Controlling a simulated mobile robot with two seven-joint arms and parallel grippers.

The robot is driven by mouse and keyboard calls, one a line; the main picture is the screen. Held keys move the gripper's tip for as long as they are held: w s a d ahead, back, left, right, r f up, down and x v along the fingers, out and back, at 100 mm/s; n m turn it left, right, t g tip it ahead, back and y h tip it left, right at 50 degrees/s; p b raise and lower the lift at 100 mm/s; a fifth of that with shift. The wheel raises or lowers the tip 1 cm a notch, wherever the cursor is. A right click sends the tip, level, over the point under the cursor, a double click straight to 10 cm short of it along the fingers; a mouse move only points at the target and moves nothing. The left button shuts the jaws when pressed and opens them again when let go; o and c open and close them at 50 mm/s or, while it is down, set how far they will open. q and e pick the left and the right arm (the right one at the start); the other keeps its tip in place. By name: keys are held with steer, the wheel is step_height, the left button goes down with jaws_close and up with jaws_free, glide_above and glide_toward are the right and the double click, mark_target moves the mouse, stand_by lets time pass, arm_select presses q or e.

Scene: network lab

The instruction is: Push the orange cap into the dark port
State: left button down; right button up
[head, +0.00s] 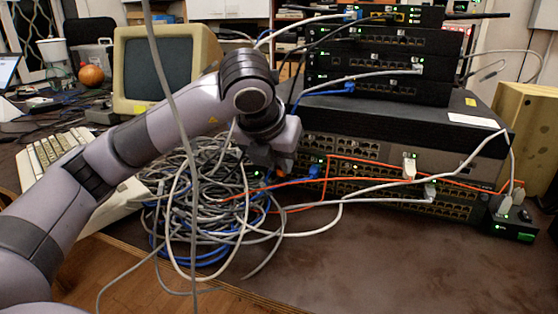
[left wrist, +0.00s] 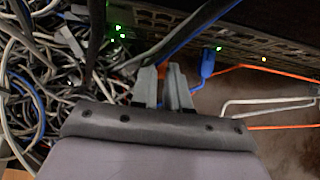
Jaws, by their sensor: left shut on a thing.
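My left gripper (head: 272,165) is at the left end of the front of the lower switch stack (head: 375,160), pointing at the port rows. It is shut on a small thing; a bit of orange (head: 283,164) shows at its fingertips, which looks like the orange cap. Ports near the fingers are partly covered, and I cannot tell which is the dark port. My right gripper is out of view.
A blue plug (left wrist: 208,62) sits in the switch close right of the fingers. Orange cables (head: 330,180) and white cables cross the front. A large cable tangle (head: 205,205) lies left and below. The table (head: 400,255) in front is mostly clear.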

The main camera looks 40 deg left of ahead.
arm_select(q)
steer(key=shift+w, duration=0.1)
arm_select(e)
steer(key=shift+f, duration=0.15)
arm_select(q)
steer(key=shift+w+a, duration=0.2)
steer(key=shift+w, duration=0.55)
stand_by(1.2)
steer(key=c, duration=1)
jaws_free()
steer(key=shift+c, duration=0.2)
steer(key=p+v, duration=0.1)
steer(key=v, duration=0.6)
steer(key=shift+p, duration=0.3)
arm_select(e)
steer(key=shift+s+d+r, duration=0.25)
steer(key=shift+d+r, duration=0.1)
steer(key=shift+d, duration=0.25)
arm_select(q)
steer(key=shift+s+r, duration=0.1)
steer(key=shift+s+d, duration=0.1)
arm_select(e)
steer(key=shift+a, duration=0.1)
